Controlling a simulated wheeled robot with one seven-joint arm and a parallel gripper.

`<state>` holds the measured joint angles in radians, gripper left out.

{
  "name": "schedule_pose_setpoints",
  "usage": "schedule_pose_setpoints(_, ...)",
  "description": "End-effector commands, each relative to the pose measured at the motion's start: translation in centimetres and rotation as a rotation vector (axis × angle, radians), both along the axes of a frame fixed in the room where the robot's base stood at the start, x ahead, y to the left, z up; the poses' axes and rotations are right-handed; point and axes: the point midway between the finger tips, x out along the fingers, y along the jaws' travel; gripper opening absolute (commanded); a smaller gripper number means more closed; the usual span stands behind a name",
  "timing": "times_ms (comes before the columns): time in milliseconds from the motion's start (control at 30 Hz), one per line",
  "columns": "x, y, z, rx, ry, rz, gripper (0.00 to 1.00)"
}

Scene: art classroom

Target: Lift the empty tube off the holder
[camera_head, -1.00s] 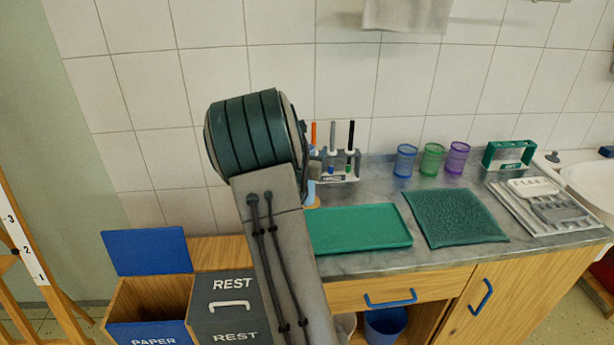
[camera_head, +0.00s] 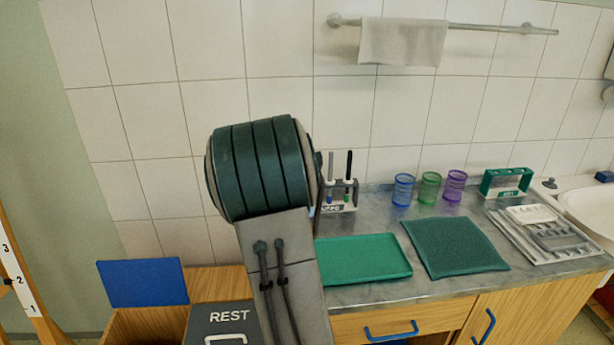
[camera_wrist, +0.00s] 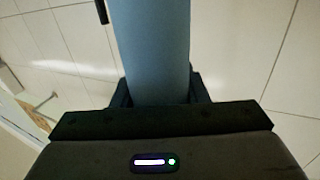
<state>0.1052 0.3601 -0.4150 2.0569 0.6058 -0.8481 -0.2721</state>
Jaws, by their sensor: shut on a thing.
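A plain blue-grey tube (camera_wrist: 152,45) runs up the middle of the wrist view. My gripper (camera_wrist: 158,92) is shut on it, with a dark finger at each side. The tube's ends are out of the wrist view. In the head view my arm hides my gripper and the tube. A grey-white holder (camera_head: 338,208) stands at the back of the counter, just right of my arm, with a grey and a black marker upright in it. Its left part is hidden by my arm. I cannot tell whether the tube touches it.
A green tray (camera_head: 362,258) and a dark green mat (camera_head: 455,247) lie on the counter (camera_head: 375,293). Blue, green and purple cups (camera_head: 429,190) stand behind them. A green rack (camera_head: 507,183) and stacked palettes (camera_head: 540,233) are at right. A towel (camera_head: 402,42) hangs above.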

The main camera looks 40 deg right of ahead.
Motion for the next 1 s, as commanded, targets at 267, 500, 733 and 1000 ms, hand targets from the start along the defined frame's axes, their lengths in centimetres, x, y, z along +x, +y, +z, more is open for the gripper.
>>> schedule_pose_setpoints(267, 0.0, 0.0, 6.3, 0.001, -0.006, 0.001, 0.09)
schedule_pose_setpoints(500, 0.0, 0.0, 10.0, 0.0, -0.004, 0.0, 0.09)
schedule_pose_setpoints(733, 0.0, 0.0, 11.3, 0.001, -0.001, 0.0, 0.09)
schedule_pose_setpoints(1000, 0.0, 0.0, 11.3, 0.001, -0.001, 0.0, 0.09)
